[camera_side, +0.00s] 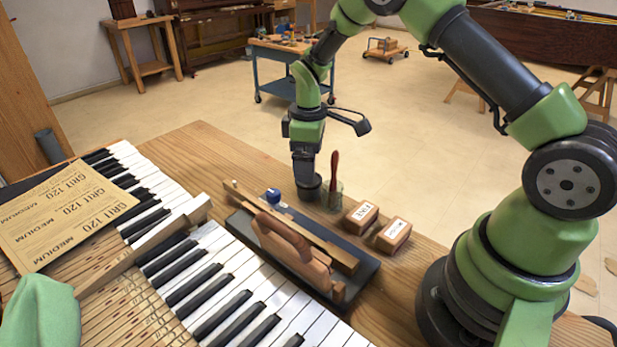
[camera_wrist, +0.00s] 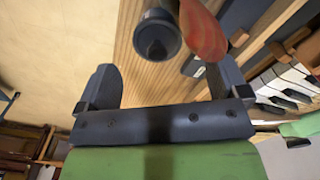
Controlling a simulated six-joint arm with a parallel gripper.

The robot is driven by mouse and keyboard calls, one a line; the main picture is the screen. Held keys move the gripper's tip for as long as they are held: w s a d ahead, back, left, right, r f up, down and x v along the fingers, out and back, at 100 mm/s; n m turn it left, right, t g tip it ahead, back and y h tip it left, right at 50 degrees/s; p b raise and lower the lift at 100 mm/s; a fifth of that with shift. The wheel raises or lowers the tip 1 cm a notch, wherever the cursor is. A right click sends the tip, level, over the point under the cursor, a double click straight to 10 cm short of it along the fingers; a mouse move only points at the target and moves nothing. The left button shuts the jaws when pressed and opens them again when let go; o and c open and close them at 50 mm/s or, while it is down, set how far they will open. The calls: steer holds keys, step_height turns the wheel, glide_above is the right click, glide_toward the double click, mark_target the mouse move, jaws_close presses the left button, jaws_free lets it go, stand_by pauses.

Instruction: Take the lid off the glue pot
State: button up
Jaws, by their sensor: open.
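My gripper (camera_side: 306,165) points down over the wooden bench, its fingers apart. In the wrist view my gripper (camera_wrist: 163,72) has one finger on each side with nothing between the tips. The dark round glue pot (camera_side: 308,190) stands on the bench just below the gripper in the side view. The fingers partly hide the pot from the side.
A brush with a red handle (camera_side: 334,172) stands in a glass jar right beside the pot; its handle is close in the wrist view (camera_wrist: 203,32). Two wooden blocks (camera_side: 362,214) (camera_side: 394,234) are to the right. A plane (camera_side: 290,245) and piano keys (camera_side: 225,275) are in front.

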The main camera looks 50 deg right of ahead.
step_height(320, 180, down, 4)
steer(key=shift+w+d+f, duration=0.1)
steer(key=shift+w+d, duration=0.05)
steer(key=c, duration=1)
step_height(320, 180, up, 9)
steer(key=shift+w+r, duration=0.1)
steer(key=shift+r, duration=0.05)
steer(key=shift+w+r, duration=0.15)
steer(key=shift+w, duration=0.15)
glide_above(287, 182)
step_height(287, 182, down, 2)
steer(key=f, duration=0.1)
steer(key=shift+n, duration=0.3)
step_height(287, 182, down, 10)
steer(key=shift+r, duration=0.1)
